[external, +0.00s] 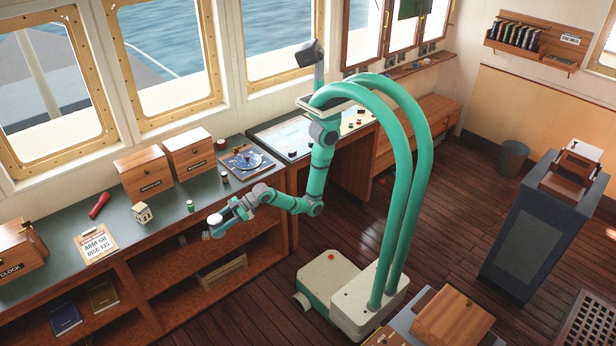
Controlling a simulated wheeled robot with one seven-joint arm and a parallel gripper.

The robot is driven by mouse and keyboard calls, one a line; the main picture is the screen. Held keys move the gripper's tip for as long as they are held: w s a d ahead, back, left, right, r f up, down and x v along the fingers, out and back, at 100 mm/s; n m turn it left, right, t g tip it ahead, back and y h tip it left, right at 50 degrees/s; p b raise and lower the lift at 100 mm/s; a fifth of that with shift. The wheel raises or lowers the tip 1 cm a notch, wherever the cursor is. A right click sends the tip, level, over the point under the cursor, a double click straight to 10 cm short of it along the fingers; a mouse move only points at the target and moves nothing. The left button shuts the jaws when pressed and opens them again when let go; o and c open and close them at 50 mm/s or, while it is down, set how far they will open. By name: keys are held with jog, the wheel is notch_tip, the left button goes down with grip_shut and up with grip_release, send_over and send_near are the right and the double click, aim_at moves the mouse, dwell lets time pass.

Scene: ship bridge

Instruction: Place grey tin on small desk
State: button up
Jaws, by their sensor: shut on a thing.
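My gripper (228,217) is at the front edge of the long counter, held out over the space in front of the shelves. It is shut on a small pale, round-topped thing (215,219), which looks like the grey tin. Its lower part is hard to make out behind the fingers. No other grey tin is clear on the counter. Which piece is the small desk is not certain. A small surface (400,321) with a wooden box (453,318) on it shows partly at the bottom edge, beside my base.
The long counter (165,217) carries a green tin (190,206), a small house model (142,213), a red torch-like thing (99,205), wooden boxes (142,172) and a clipboard (96,243). A dark pedestal (530,240) stands at right. The floor between is clear.

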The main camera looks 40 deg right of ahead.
jog(key=s, duration=0.2)
jog(key=shift+s+d+f+g, duration=0.15)
jog(key=shift+s+f+g, duration=0.1)
jog(key=shift+s+g, duration=0.05)
jog(key=w+d+r+m+t+h, duration=0.2)
jog(key=w+d+r+m+t, duration=0.1)
jog(key=w, duration=1)
jog(key=w+d+r+m+t+h, duration=0.2)
jog(key=w+d+r+m+t, duration=0.1)
jog(key=w, duration=1)
jog(key=w+d+r+m+t+h, duration=0.1)
jog(key=w+d+r+m+t, duration=0.2)
jog(key=w, duration=1)
jog(key=shift+w+d+r+h, duration=0.25)
jog(key=shift+d+r+h, duration=0.15)
jog(key=shift+d, duration=0.1)
jog(key=shift+f, duration=0.1)
jog(key=shift+f, duration=4.75)
jog(key=shift+f, duration=0.2)
